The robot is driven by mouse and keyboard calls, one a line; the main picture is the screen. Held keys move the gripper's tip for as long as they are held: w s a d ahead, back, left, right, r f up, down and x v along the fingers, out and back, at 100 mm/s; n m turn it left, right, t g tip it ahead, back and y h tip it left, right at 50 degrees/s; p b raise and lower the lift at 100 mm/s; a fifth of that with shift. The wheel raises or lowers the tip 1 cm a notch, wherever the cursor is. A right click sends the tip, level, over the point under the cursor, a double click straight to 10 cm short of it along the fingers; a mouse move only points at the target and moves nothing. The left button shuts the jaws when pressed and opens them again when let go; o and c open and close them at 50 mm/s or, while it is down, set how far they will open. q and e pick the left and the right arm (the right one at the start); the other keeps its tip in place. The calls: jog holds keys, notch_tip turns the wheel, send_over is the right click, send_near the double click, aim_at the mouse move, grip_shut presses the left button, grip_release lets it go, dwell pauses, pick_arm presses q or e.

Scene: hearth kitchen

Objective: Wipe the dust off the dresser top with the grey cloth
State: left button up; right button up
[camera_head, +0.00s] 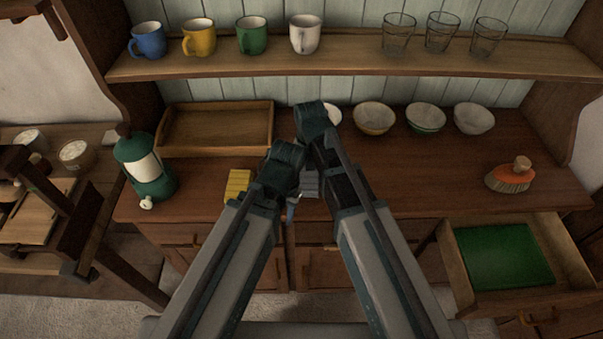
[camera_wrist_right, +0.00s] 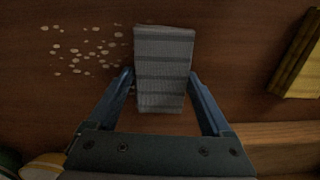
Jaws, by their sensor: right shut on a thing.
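The grey striped cloth (camera_wrist_right: 163,65) is between the fingers of my right gripper (camera_wrist_right: 160,85), which is shut on it, low over the brown dresser top (camera_wrist_right: 240,60). In the head view a small part of the cloth (camera_head: 309,184) shows between my arms. Pale dust specks (camera_wrist_right: 85,50) lie on the wood left of the cloth in the right wrist view. In the head view my arms hide this area.
A yellow cloth or sponge (camera_head: 238,186) lies nearby. Behind are a wooden tray (camera_head: 215,151) and several bowls (camera_head: 374,118). A green lantern-like object (camera_head: 146,171) stands left, an orange brush (camera_head: 509,176) right. A drawer (camera_head: 565,243) is open at front right. Mugs and glasses fill the shelf (camera_head: 350,65).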

jog(key=shift+d, duration=0.8)
jog(key=shift+w+d, duration=0.2)
jog(key=shift+d, duration=3.25)
jog(key=shift+d+f, duration=0.1)
jog(key=shift+d, duration=1.6)
jog(key=shift+d, duration=0.15)
jog(key=shift+w+d, duration=0.1)
jog(key=shift+d, duration=1.55)
